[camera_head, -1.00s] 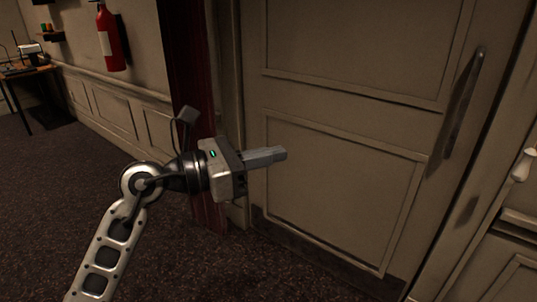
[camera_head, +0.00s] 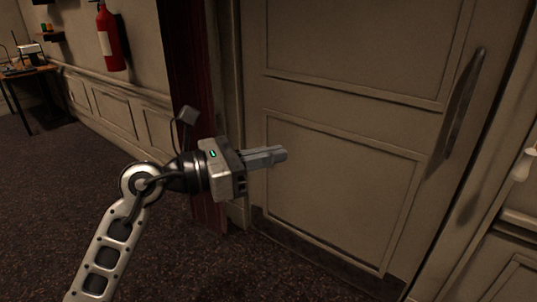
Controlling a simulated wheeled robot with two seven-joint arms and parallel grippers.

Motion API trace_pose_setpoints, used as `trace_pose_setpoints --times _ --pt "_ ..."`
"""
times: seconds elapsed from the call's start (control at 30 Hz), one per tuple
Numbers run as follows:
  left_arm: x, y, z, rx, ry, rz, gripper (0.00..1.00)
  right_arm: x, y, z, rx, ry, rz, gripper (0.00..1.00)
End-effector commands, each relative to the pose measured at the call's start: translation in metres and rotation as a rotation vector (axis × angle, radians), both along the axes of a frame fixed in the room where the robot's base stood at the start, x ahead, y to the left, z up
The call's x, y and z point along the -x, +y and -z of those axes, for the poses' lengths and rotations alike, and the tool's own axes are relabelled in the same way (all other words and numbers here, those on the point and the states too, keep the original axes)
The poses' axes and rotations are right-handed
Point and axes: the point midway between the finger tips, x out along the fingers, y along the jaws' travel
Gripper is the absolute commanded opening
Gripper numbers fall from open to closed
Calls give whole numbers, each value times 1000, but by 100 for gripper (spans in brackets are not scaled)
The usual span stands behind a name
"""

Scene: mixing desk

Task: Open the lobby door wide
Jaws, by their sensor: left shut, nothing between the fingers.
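The lobby door (camera_head: 345,130) is a pale panelled door that fills the middle and right of the head view. It stands shut or nearly so in its frame. Its long dark upright handle (camera_head: 466,100) is near the door's right edge. My left gripper (camera_head: 280,155) is in front of the door's left part, at the level of the lower panel's top. Its fingers are together, with nothing between them, and point right toward the handle side. It is well left of the handle and does not touch it. My right gripper is not in view.
A dark red curtain (camera_head: 190,60) hangs left of the door. A red fire extinguisher (camera_head: 110,40) is on the left wall. A small table (camera_head: 30,72) with items stands at the far left. A white knob-like object (camera_head: 524,165) is at the right edge. The dark carpet (camera_head: 40,200) is clear.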

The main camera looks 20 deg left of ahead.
Motion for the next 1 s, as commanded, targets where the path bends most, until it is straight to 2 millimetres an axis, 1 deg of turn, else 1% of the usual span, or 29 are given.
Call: trace_pose_setpoints --times 0.03,0.07,0.1,0.13,0.4,0.53,0.67,0.77,1.0 --pt "0 0 0 0 0 0 17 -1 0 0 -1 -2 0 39" --pt "0 0 0 0 0 0 26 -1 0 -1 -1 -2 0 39" --pt "0 0 0 0 0 0 37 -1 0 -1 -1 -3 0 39" --pt "0 0 0 0 0 0 39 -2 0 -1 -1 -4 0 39" --pt "0 1 0 0 0 0 39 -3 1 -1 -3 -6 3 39" --pt "6 8 2 -1 2 -2 39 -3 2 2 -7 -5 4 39" --pt "20 24 4 -5 0 -2 39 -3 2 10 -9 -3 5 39" --pt "36 43 6 -7 -1 -3 39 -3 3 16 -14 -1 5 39" --pt "73 87 5 -4 1 -3 39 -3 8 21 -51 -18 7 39"
